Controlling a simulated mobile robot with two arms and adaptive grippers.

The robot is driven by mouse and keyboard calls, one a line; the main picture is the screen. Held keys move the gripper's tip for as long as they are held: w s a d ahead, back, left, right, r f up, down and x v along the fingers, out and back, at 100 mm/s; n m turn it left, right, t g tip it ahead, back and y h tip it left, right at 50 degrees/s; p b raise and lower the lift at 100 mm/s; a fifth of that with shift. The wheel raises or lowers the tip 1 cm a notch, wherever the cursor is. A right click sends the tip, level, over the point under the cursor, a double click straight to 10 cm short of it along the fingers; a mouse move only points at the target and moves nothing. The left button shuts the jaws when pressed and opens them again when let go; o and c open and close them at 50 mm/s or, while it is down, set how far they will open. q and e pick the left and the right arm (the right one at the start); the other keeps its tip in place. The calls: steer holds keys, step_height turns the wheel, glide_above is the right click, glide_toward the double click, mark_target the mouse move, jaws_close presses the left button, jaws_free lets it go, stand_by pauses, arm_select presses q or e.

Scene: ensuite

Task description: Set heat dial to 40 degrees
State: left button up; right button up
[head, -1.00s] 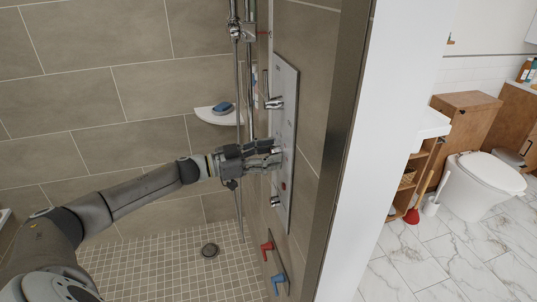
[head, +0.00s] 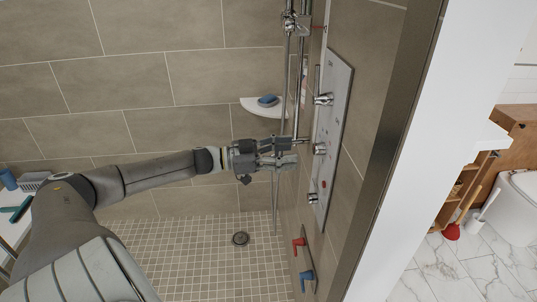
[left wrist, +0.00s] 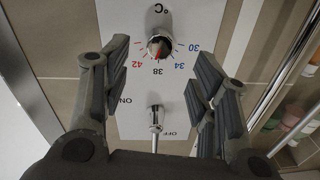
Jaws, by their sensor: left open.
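The heat dial is a round chrome knob (left wrist: 160,46) on a white panel in the left wrist view, ringed by 30, 34, 38 and 42 marks. A small red mark shows at its lower edge near 38 and 42; its exact setting is hard to read. In the head view the dial appears as the middle knob (head: 320,149) on the wall panel. My left gripper (head: 292,151) is open and empty, just left of this knob with a gap. In the left wrist view its fingers (left wrist: 155,72) stand either side of the dial, apart from it. My right gripper is out of view.
A chrome ON/OFF lever (left wrist: 156,125) sits near the dial. The panel (head: 333,130) also holds a lower knob (head: 313,198). A shower rail (head: 301,80) and soap shelf (head: 262,112) are beside my gripper. Red (head: 299,242) and blue (head: 307,277) handles are below.

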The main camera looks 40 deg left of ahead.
arm_select(q)
steer(key=shift+v, duration=2.25)
